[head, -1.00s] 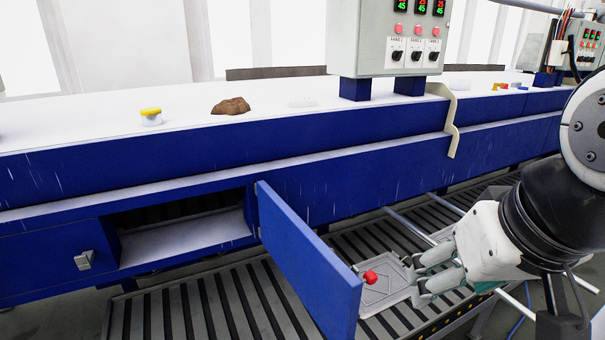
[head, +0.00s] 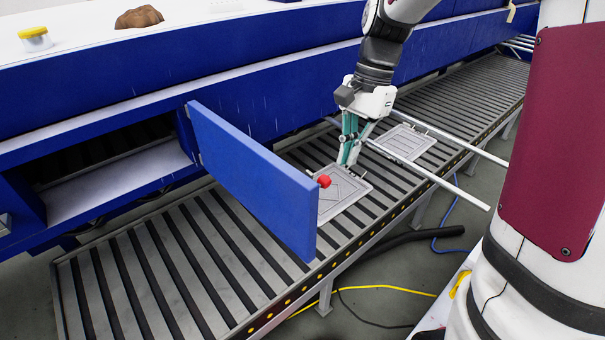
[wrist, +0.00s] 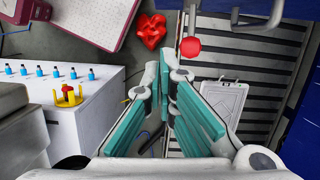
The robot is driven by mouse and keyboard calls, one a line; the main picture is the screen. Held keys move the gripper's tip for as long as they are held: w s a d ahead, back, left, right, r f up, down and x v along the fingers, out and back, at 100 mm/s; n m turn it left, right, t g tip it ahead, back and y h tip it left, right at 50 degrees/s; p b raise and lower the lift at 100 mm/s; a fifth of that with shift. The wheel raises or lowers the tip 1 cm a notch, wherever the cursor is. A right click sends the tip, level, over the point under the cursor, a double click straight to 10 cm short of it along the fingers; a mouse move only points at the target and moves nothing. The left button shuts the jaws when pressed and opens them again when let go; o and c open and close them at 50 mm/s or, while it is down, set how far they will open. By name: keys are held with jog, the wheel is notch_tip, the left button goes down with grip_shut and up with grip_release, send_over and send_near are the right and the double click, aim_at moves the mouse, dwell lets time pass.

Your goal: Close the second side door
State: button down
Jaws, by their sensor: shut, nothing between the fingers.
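A blue side door (head: 250,175) stands swung out from the long blue machine, over the roller conveyor. The dark compartment (head: 110,165) beside its hinge is uncovered. A red knob (head: 324,181) shows at the right face of the door; it also shows in the wrist view (wrist: 190,48). My gripper (head: 346,161) points down just right of the knob, on the door's outer side. Its teal fingers (wrist: 172,72) are shut and empty. The gripper looks close to the knob, but I cannot tell whether it touches.
Grey flat trays lie on the conveyor (head: 180,260), one under the gripper (head: 345,205) and one farther right (head: 403,143). Metal rods (head: 440,180) cross the conveyor on the right. A yellow cable (head: 385,288) and a dark hose (head: 420,235) lie on the floor.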

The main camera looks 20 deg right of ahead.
jog(key=s+a+f+p, duration=0.2)
jog(key=a+f, duration=0.3)
jog(key=f, duration=0.5)
jog(key=shift+s+a, duration=0.3)
jog(key=shift+a, duration=0.05)
jog(key=shift+a, duration=0.1)
